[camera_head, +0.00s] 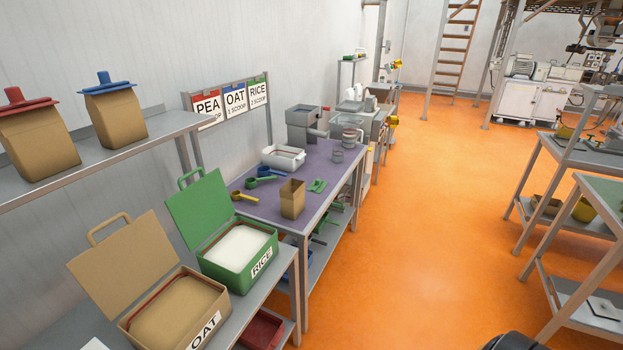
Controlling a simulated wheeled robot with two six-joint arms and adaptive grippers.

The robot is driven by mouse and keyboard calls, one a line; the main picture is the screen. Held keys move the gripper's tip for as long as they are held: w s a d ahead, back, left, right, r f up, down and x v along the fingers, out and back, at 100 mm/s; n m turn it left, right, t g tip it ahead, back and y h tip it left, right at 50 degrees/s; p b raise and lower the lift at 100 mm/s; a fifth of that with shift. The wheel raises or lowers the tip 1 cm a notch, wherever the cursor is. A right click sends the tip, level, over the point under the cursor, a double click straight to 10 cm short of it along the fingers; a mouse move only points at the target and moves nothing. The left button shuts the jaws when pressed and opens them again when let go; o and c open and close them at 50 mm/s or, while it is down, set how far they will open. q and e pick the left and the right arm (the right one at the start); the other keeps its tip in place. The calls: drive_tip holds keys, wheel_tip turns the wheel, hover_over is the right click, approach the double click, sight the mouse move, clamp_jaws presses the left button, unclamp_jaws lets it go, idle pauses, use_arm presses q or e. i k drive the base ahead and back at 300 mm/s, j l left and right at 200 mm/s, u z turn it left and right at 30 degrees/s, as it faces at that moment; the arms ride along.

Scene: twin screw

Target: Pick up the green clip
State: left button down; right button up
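A small green object that looks like the green clip (317,186) lies on the purple top of the workbench (262,208), near its right edge. It is just right of an open brown paper bag (292,199) and apart from it. Its fine shape is too small to make out. Neither of my grippers is in view.
Scoops in yellow (243,196), green (262,181) and blue lie left of the bag. A white tray (283,157) and a grey machine (303,125) stand behind. Open RICE (232,250) and OAT (178,306) bins are nearer. Orange floor (430,230) at right is clear.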

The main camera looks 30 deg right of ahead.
sight(318, 186)
drive_tip(key=i+l+u, duration=0.15)
drive_tip(key=l, duration=0.6)
drive_tip(key=i+l+u, duration=0.15)
drive_tip(key=i+l, duration=0.15)
drive_tip(key=l, duration=0.45)
drive_tip(key=i+l+u, duration=0.15)
drive_tip(key=l, duration=0.6)
drive_tip(key=i+l+u, duration=0.15)
drive_tip(key=l, duration=0.65)
drive_tip(key=l+u, duration=0.1)
drive_tip(key=l, duration=0.7)
